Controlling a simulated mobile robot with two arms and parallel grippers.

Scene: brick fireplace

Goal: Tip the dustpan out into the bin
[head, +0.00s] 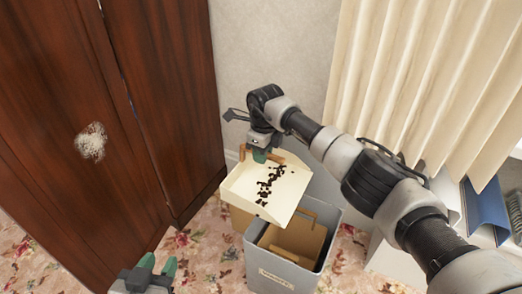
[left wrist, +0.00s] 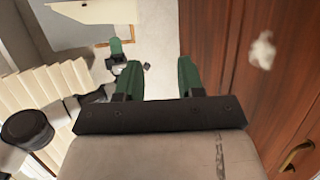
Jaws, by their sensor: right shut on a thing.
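The cream dustpan (head: 245,188) carries scattered dark bits (head: 268,185) on its pan. My right gripper (head: 261,154) is shut on its brown handle at the pan's far side. The pan is held above and slightly left of the grey bin (head: 256,268), its near edge overlapping the bin's far left rim. The bin is open, with brown cardboard (head: 297,243) inside and a label on its front. My left gripper (head: 158,265) is open and empty at the bottom left, apart from the bin. In the left wrist view its green fingers (left wrist: 160,78) stand apart.
A dark wooden cabinet (head: 150,100) with a pale smudge (head: 91,141) fills the left. A tan box side (head: 240,218) shows under the dustpan. A cream curtain (head: 400,70) hangs at the right, with a blue item (head: 486,208) below. Flowered carpet (head: 205,255) is clear left of the bin.

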